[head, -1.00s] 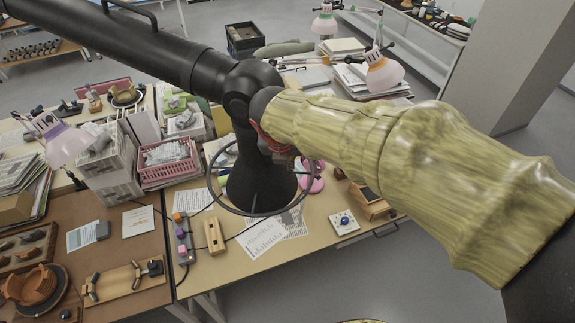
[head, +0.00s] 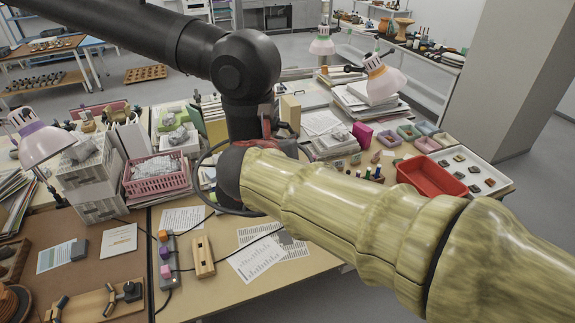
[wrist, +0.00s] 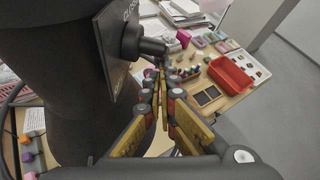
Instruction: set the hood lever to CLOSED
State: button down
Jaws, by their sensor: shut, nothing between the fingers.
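The hood (head: 240,118) hangs from a jointed black duct in the head view, its lower part mostly behind my sleeved arm. In the wrist view its dark body (wrist: 50,90) fills the left. A dark plate (wrist: 116,55) with partly cut-off white lettering is fixed to it. A black knobbed handle (wrist: 150,46), apparently the lever, sticks out to the right across the plate. Its setting cannot be read. My gripper (wrist: 162,78) is shut and empty, its fingertips just below the handle's end; contact cannot be told. I cannot make out the gripper in the head view.
The bench below carries a red tray (head: 428,176), a pink basket (head: 157,178), a wooden block (head: 202,257), a button strip (head: 166,258) and papers. Desk lamps (head: 385,82) stand at the back right. Open floor lies to the right.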

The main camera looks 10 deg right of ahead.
jog(key=shift+w+d+r+t+h+b, duration=0.2)
jog(key=shift+w+t+h+b, duration=0.45)
jog(key=shift+b, duration=1.05)
jog(key=shift+w+d+r+t+b, duration=0.1)
jog(key=shift+w+d+t+b, duration=0.2)
jog(key=shift+t+b, duration=1.1)
jog(key=shift+w+d+r+t+h+b, duration=0.15)
jog(key=shift+w+t+h+b, duration=0.3)
jog(key=shift+b, duration=1.55)
jog(key=shift+w, duration=0.15)
